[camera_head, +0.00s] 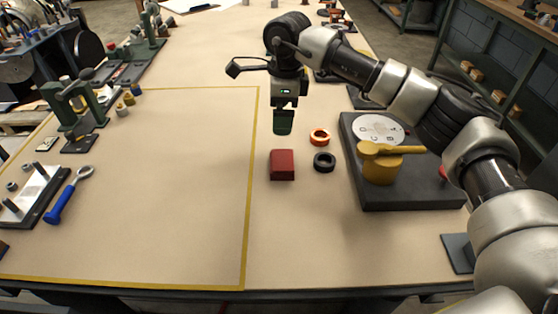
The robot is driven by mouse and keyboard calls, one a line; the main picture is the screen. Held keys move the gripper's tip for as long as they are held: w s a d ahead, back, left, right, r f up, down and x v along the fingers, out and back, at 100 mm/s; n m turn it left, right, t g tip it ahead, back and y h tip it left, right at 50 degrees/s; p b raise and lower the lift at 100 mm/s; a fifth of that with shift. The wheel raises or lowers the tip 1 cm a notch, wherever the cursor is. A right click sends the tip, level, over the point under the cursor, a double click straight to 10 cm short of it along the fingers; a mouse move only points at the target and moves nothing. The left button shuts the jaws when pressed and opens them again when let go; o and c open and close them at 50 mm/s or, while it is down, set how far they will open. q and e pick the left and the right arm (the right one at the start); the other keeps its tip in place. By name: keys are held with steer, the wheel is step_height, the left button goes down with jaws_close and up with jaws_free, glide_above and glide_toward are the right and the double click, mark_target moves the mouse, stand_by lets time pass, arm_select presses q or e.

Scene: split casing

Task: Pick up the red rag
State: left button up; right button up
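The red rag (282,165) looks like a small folded block. It lies on the tan table just right of the yellow line. My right gripper (284,120) comes in from the right and points down above the table, behind the rag in the picture. Its fingers end in a dark green tip, and a gap shows between the tip and the rag. I see the fingers edge-on, so their opening is unclear. My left gripper is out of view.
An orange ring (320,137) and a black ring (324,162) lie just right of the rag. A dark board (415,196) with a yellow part (380,168) stands further right. The yellow-outlined area is mostly clear; a blue-handled tool (62,202) lies at its left.

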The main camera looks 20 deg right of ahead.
step_height(320, 180, down, 4)
steer(key=d+b, duration=0.2)
steer(key=b, duration=0.1)
glide_above(282, 159)
steer(key=d, duration=0.1)
steer(key=shift+h, duration=0.4)
step_height(282, 159, down, 6)
steer(key=shift+r, duration=0.1)
steer(key=f, duration=0.2)
steer(key=a+f, duration=0.1)
steer(key=f, duration=0.1)
steer(key=shift+f, duration=0.65)
steer(key=c, duration=0.6)
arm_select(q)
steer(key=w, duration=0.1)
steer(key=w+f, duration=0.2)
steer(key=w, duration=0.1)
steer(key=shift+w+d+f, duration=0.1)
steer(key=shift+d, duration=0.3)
arm_select(e)
steer(key=shift+c, duration=0.2)
steer(key=shift+r, duration=0.15)
